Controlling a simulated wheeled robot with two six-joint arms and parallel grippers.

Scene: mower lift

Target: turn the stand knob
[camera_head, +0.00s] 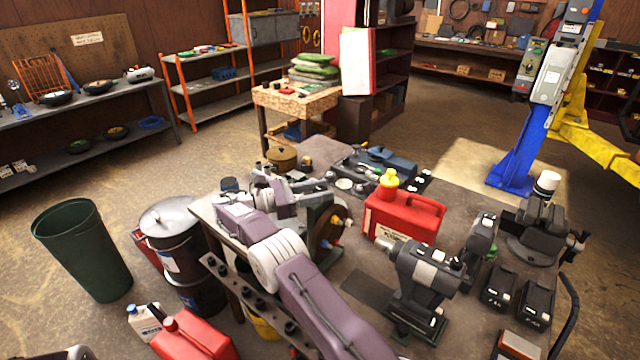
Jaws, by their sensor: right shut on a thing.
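My right arm comes in from the bottom middle and bends back over the workbench. Its gripper (306,201) points to the right at the left side of a dark stand (322,222), which carries a brown round disc (332,228) with small coloured parts. The gripper is shut at the stand, on what looks like the stand knob. The knob is mostly hidden by the fingers and wrist, so its turn cannot be seen. My left gripper is not in view.
The workbench (367,291) is crowded. A red can (404,216) with a yellow cap stands right of the stand. A bench vise (425,275) and black batteries (500,288) lie farther right. A green bin (85,255) and a dark drum (172,240) stand left.

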